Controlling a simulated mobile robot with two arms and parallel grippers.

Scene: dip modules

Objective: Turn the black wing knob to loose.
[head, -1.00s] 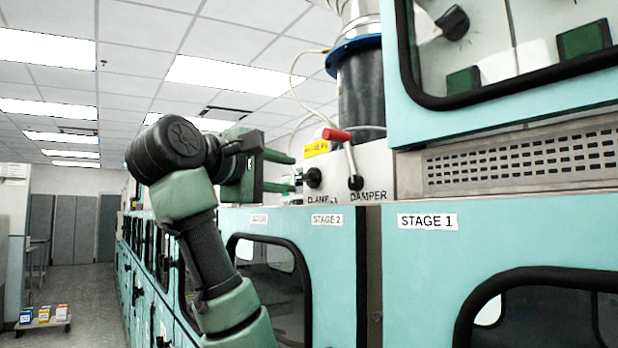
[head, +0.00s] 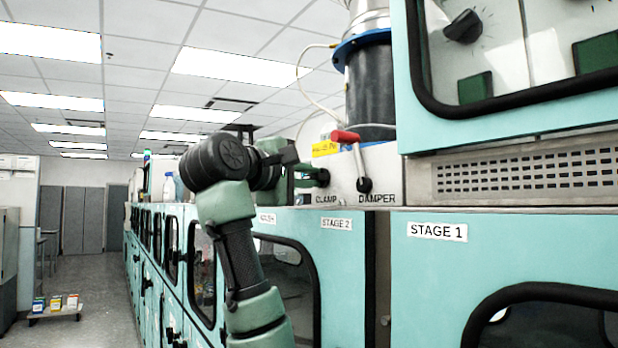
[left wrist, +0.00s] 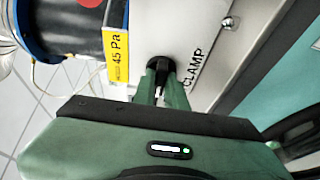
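The black wing knob (head: 323,177) sits on a pale panel above the word CLAMP in the head view. It also shows in the left wrist view (left wrist: 159,65), at the far end of my fingers. My left gripper (head: 309,177) reaches it from the left. In the left wrist view the two green fingers (left wrist: 161,80) lie on either side of the knob, close against it, and look shut on it. The fingers hide part of the knob, so its exact angle is hard to tell. My right gripper is not in view.
A yellow label (head: 325,149) and a dark cylinder with a blue flange (head: 370,85) are above and behind. Teal cabinets (head: 420,280) fill the front. A low trolley (head: 55,312) stands on the floor at far left.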

